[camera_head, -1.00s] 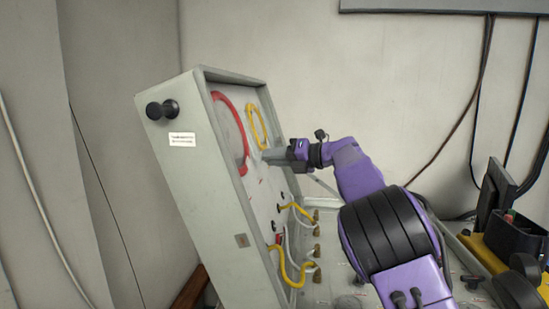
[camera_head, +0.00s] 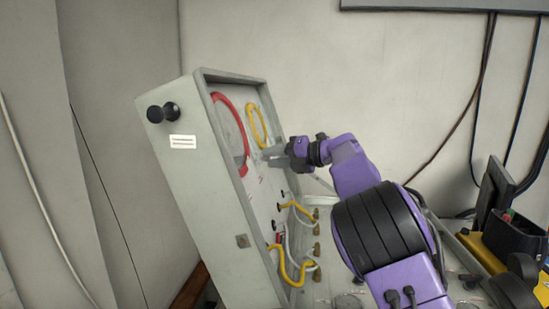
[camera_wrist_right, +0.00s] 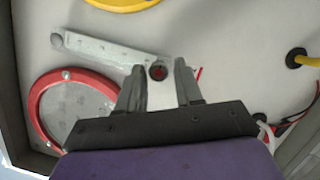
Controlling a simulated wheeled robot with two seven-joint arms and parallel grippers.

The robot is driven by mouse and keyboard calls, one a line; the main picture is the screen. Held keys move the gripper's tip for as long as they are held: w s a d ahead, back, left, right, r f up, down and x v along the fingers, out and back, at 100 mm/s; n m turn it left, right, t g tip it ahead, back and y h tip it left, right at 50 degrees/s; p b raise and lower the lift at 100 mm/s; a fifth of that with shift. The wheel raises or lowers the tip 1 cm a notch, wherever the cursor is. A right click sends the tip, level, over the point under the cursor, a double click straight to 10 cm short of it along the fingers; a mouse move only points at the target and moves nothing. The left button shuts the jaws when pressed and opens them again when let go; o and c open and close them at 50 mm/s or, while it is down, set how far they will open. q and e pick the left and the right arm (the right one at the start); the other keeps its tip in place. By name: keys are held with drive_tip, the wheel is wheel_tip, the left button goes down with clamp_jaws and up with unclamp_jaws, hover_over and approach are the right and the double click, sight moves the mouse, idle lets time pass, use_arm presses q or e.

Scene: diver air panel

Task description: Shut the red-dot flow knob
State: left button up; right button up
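The red-dot flow knob (camera_wrist_right: 158,72) shows in the right wrist view as a small dark round knob with a red centre on the pale panel face. My right gripper (camera_wrist_right: 159,67) is open, with one fingertip on each side of the knob. I cannot tell whether the fingers touch it. In the head view my right gripper (camera_head: 270,155) is at the panel's face beside the yellow ring, and the knob is hidden there. My left gripper is not in view.
The grey panel box (camera_head: 185,190) leans on the bench. A red-rimmed gauge (camera_wrist_right: 35,105) and a grey marked strip (camera_wrist_right: 105,47) are close to the knob. Yellow hoses (camera_head: 290,275) hang lower on the panel. A black and yellow item (camera_head: 510,235) stands at the right.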

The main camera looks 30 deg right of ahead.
drive_tip(key=shift+o, duration=0.5)
drive_tip(key=shift+s+d, duration=0.1)
drive_tip(key=shift+s, duration=0.05)
drive_tip(key=b+v, duration=0.4)
drive_tip(key=v, duration=0.6)
drive_tip(key=shift+s+d, duration=0.1)
drive_tip(key=shift+d, duration=0.05)
